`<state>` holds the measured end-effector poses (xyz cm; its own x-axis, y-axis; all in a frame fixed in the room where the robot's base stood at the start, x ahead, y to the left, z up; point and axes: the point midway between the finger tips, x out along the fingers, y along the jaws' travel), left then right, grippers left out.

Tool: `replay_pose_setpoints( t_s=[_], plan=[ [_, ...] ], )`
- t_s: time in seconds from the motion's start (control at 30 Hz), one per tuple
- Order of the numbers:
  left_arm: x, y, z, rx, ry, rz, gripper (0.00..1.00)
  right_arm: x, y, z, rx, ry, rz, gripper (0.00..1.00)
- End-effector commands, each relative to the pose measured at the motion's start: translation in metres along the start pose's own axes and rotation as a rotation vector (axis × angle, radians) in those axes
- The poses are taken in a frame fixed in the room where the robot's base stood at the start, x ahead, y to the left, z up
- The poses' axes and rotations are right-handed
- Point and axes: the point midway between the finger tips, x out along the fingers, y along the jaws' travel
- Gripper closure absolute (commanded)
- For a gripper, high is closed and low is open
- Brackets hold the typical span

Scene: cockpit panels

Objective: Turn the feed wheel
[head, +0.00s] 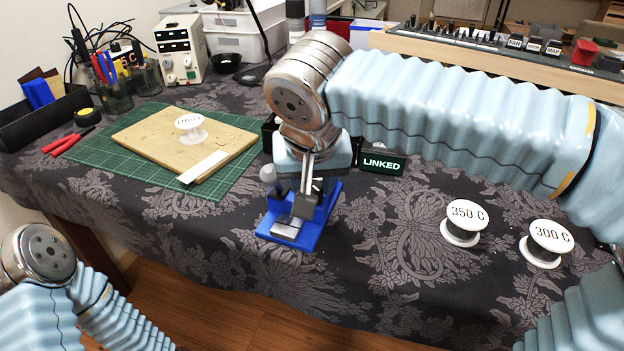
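A small blue device (327,215) stands on the cloth-covered table near its front edge, with a metal block (287,227) at its front. A grey rounded knob (268,173) shows at its upper left; I cannot tell whether this is the feed wheel. My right gripper (306,185) comes down from above over the device, its fingers close to or touching its upper part. The wrist and fingers hide much of the device, and I cannot tell whether they hold anything. My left arm is at the lower left; its gripper is out of view.
A "LINKED" sign (382,162) stands right behind the device. White spools marked 350 C (464,222) and 300 C (546,243) stand at right. A wooden board (225,142) with another spool (190,127) and a white strip (203,167) lies on a green mat (84,152).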

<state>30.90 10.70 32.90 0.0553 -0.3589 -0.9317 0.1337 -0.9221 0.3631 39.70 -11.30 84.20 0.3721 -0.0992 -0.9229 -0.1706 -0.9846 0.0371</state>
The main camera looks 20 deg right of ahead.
Motion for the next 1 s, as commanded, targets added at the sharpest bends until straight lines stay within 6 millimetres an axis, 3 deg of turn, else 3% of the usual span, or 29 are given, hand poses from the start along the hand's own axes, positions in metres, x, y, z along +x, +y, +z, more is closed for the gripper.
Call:
replay_pose_setpoints(
  t_s=[0.13,0.17,0.2,0.57,0.67,1.0],
  plan=[
    [0.0,0.0,0.0,0.0,0.0,0.0,1.0,0.0,0.0,0.001,-0.002,-0.004,0.001,0.94],
    [0.0,0.0,0.0,0.0,0.0,0.0,1.0,0.0,0.0,0.001,-0.002,-0.004,0.001,0.59],
    [0.0,0.0,0.0,0.0,0.0,0.0,1.0,0.0,0.0,0.001,-0.002,-0.004,0.0,0.53],
    [-0.001,0.0,0.0,0.0,0.0,0.0,1.0,-0.006,-0.001,0.0,-0.002,-0.001,-0.001,0.53],
    [-0.003,0.001,0.0,0.0,0.0,0.0,1.0,-0.021,-0.001,-0.001,-0.002,0.001,-0.003,0.53],
    [-0.015,0.006,0.0,0.002,-0.001,0.001,1.0,-0.103,-0.001,-0.001,-0.003,0.0,-0.003,0.53]
  ],
)
